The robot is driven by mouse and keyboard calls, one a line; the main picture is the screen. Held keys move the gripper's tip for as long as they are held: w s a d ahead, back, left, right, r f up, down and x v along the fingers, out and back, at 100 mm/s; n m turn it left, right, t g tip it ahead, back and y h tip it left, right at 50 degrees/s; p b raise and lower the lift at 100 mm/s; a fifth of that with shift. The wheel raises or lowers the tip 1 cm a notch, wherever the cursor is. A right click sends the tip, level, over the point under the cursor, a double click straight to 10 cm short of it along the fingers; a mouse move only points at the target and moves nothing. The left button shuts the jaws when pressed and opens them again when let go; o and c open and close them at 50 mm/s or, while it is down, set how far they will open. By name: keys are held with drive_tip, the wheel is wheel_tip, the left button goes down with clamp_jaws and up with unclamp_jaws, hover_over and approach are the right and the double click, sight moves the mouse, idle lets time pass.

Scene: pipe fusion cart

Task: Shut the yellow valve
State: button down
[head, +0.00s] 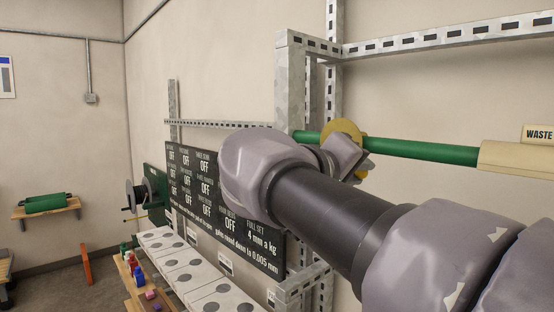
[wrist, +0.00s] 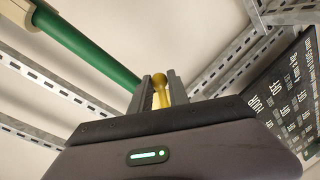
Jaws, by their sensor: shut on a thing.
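The yellow valve (head: 343,133) sits on a green pipe (head: 420,151) that runs along the wall. In the wrist view the yellow valve handle (wrist: 160,90) stands between the two grey fingers of my gripper (wrist: 158,92). My gripper is shut on this handle. The green pipe (wrist: 88,55) comes in from the upper left in the wrist view and meets the valve near the fingers.
Slotted metal rails (head: 450,34) frame the wall around the pipe. A black board (head: 205,200) with OFF labels hangs left of my arm. A white panel with grey discs (head: 190,275) lies below it. A WASTE sign (head: 538,134) is at right.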

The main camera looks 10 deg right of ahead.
drive_tip(key=shift+f, duration=0.1)
drive_tip(key=m+b, duration=0.1)
drive_tip(key=b, duration=0.1)
drive_tip(key=w+f+m+b, duration=0.1)
drive_tip(key=b, duration=0.1)
drive_tip(key=shift+a+t, duration=0.3)
drive_tip(key=shift+s, duration=0.1)
